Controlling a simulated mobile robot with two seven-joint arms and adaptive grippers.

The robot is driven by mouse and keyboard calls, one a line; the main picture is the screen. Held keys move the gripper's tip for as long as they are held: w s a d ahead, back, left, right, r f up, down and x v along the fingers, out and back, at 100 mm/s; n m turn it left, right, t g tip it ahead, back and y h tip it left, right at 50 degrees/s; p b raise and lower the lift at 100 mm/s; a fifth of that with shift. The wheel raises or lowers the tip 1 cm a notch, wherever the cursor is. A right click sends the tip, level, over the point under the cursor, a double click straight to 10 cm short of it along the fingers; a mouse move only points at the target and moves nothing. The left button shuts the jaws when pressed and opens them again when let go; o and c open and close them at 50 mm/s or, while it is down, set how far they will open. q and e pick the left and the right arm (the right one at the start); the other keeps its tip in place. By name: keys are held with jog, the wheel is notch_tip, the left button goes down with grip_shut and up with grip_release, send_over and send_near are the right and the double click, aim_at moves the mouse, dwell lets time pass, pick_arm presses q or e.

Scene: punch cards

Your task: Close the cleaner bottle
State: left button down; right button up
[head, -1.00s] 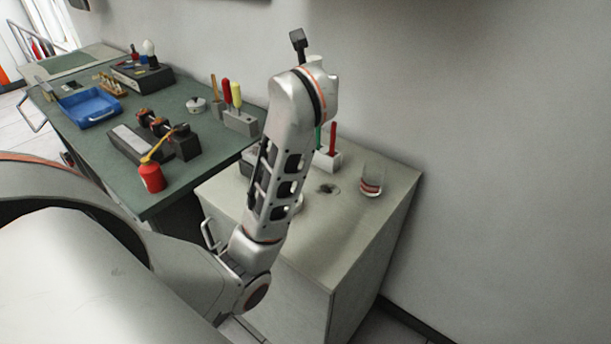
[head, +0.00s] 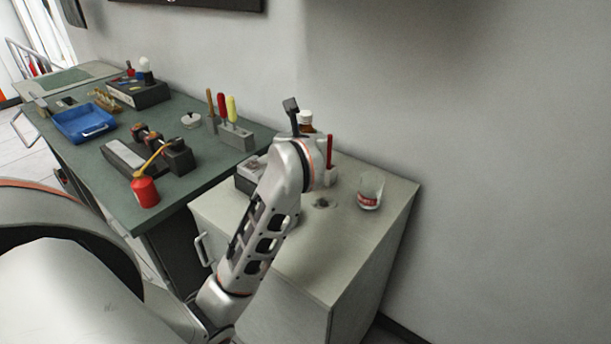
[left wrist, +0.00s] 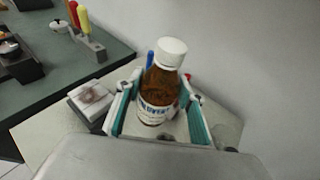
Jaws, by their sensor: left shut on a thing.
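The cleaner bottle (left wrist: 158,92) is brown with a label, and a white cap sits on its neck. In the left wrist view it stands between the teal-padded fingers of my left gripper (left wrist: 158,103), which is shut on its body. I cannot tell how tightly the cap is on. My right gripper is out of view.
The grey cabinet top (head: 352,238) holds a glass beaker (head: 370,192), a red-handled tool (head: 329,150) in a light holder and a dark spot (head: 322,203). A green workbench (head: 180,203) with a red oil can (head: 145,192) is at left. The wall is close behind.

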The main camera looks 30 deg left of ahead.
pick_arm(q)
notch_tip(320, 180, down, 5)
jog(key=shift+r+b, duration=0.1)
jog(key=shift+b, duration=0.25)
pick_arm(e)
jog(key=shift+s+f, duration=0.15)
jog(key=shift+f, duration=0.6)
pick_arm(q)
jog(key=shift+f, duration=0.2)
jog(key=shift+f+b, duration=0.4)
jog(key=shift+f, duration=1.7)
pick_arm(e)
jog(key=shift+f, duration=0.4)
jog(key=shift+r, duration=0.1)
pick_arm(q)
jog(key=shift+f, duration=0.15)
jog(key=c, duration=1.3)
grip_release()
